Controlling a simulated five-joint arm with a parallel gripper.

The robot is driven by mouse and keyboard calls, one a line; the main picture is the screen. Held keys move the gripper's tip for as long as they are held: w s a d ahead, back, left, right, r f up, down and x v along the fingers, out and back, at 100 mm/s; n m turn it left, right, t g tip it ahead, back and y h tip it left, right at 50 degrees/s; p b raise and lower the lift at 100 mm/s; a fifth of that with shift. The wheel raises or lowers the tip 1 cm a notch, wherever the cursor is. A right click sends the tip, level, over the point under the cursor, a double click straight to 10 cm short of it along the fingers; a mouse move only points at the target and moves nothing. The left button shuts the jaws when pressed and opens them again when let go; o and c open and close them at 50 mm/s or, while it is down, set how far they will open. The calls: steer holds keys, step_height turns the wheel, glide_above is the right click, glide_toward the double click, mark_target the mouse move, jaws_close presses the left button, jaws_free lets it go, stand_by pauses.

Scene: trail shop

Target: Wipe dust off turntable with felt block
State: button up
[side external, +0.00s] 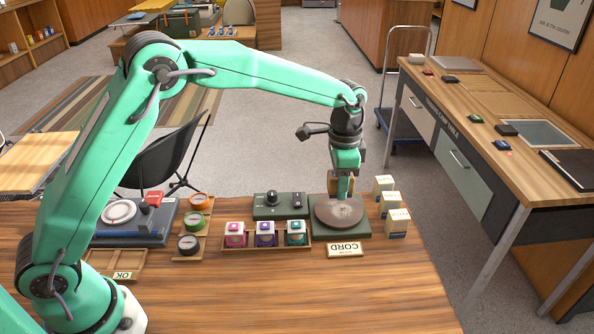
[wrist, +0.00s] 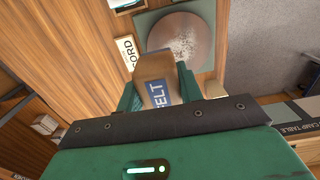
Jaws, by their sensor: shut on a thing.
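The turntable (side external: 352,224) is a brown round platter on a dark green square base. Pale dust specks show on the platter (wrist: 184,38) in the wrist view, mostly around its middle. My gripper (side external: 344,190) points down over the back part of the platter. It is shut on the felt block (wrist: 154,72), a tan block with a blue FELT label, held between the green fingers. The fingers hide part of the block in the side view. I cannot tell whether the block's underside touches the platter.
A CORD sign (side external: 345,250) lies just in front of the turntable. Small boxes (side external: 391,205) stand close on its right. A tray of coloured jars (side external: 266,234) and a dark green box with a knob (side external: 279,205) sit on its left. The front of the wooden counter is clear.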

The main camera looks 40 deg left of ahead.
steer(key=shift+w+d+f, duration=0.1)
steer(key=shift+w+d, duration=0.4)
steer(key=shift+d, duration=0.2)
steer(key=shift+f, duration=0.1)
